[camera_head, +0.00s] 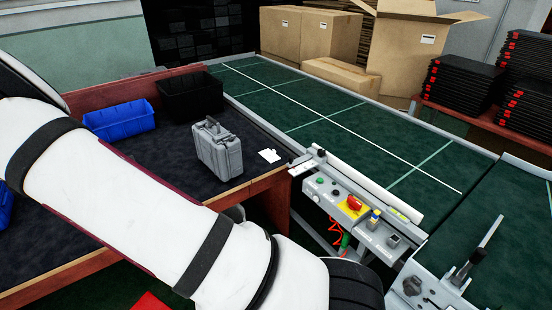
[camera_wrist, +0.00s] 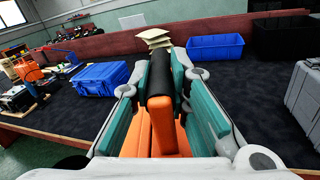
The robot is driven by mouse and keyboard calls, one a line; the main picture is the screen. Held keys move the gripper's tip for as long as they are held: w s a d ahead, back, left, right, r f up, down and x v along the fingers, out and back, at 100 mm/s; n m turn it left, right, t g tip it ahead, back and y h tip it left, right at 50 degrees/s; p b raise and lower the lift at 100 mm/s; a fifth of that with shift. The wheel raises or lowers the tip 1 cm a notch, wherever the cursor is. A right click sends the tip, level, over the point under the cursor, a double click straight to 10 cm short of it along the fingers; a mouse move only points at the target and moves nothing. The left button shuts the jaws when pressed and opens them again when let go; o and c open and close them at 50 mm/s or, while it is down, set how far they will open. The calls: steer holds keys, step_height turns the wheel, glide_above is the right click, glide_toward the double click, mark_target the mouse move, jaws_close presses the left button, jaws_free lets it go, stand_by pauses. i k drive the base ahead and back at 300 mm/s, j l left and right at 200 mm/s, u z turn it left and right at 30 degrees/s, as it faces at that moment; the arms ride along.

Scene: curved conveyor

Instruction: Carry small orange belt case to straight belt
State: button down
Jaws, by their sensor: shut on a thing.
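The small orange case (camera_wrist: 162,128) shows in the wrist view, with a black handle part (camera_wrist: 159,82) at its top. My gripper (camera_wrist: 160,95) has its green-padded fingers on both sides of the case and is shut on it. The case's lower part is hidden by the gripper's own body. In the head view, my white arm crosses the lower left and my gripper and the orange case are out of sight. The straight belt (camera_head: 325,110) is green with white and light green lines, and its visible surface is bare.
A grey case (camera_head: 218,150), a blue bin (camera_head: 120,120) and a black bin (camera_head: 190,95) stand on the dark table. A blue case (camera_wrist: 100,77) also lies there. A control panel (camera_head: 350,205) edges the belt. Cardboard boxes (camera_head: 330,35) stand behind it.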

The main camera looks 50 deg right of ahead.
mark_target(380, 174)
steer(key=k+z, duration=0.45)
steer(key=z, duration=2.55)
steer(key=i+j+z, duration=0.1)
steer(key=j+z, duration=0.15)
steer(key=j, duration=0.2)
steer(key=j+z, duration=0.2)
steer(key=j, duration=1.2)
